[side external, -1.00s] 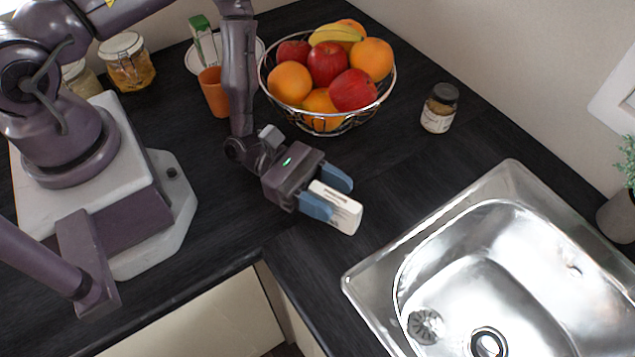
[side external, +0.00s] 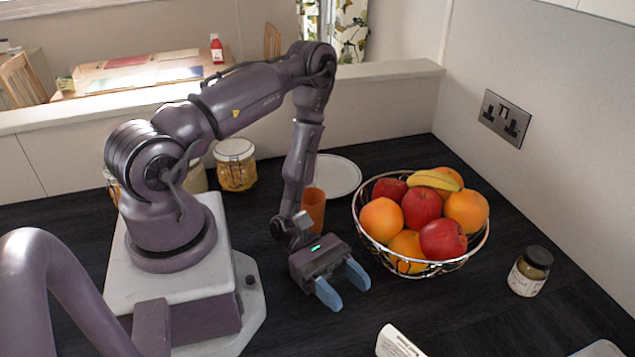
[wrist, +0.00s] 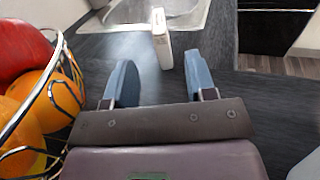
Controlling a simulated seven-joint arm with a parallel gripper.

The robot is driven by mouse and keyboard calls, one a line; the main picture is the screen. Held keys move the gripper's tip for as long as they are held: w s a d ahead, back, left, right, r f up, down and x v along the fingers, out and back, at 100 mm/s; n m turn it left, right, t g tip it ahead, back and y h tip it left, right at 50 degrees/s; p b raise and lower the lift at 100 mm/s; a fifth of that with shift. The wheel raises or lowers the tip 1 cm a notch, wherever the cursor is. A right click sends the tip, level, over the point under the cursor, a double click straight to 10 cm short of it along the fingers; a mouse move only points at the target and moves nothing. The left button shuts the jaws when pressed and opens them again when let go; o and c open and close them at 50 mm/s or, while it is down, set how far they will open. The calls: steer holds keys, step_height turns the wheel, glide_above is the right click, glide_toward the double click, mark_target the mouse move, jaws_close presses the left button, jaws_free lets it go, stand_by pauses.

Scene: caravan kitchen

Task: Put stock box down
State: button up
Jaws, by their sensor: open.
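The stock box, a small white carton with dark print, rests on the dark counter. It is partly cut off at the bottom edge of the side view (side external: 398,343) and shows ahead of my fingers in the wrist view (wrist: 162,45). My gripper (side external: 343,284) is open and empty, with its two blue fingers apart. It is low over the counter, clear of the box, between my base and the fruit bowl. In the wrist view my fingers (wrist: 161,78) have bare counter between them.
A wire fruit bowl (side external: 372,262) stands close beside my gripper. An orange cup (side external: 314,207) and a white plate (side external: 338,172) are behind my forearm. A small dark-lidded jar (side external: 529,272) is at right. The sink (wrist: 95,22) lies beyond the box.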

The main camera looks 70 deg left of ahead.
steer(key=s+a+r+m+y, duration=0.1)
steer(key=r+m+y, duration=0.4)
steer(key=r, duration=0.5)
steer(key=s+a+r+m+y, duration=0.2)
steer(key=a+r+m+y, duration=0.2)
steer(key=r+m, duration=0.5)
steer(key=s+a+r+m+y, duration=0.1)
steer(key=a+r+m+y, duration=0.2)
steer(key=r+m+y, duration=0.4)
step_height(320, 180, up, 4)
steer(key=shift+s+m+g+y, duration=0.25)
steer(key=shift+m+g+y, duration=0.05)
steer(key=shift+y, duration=0.2)
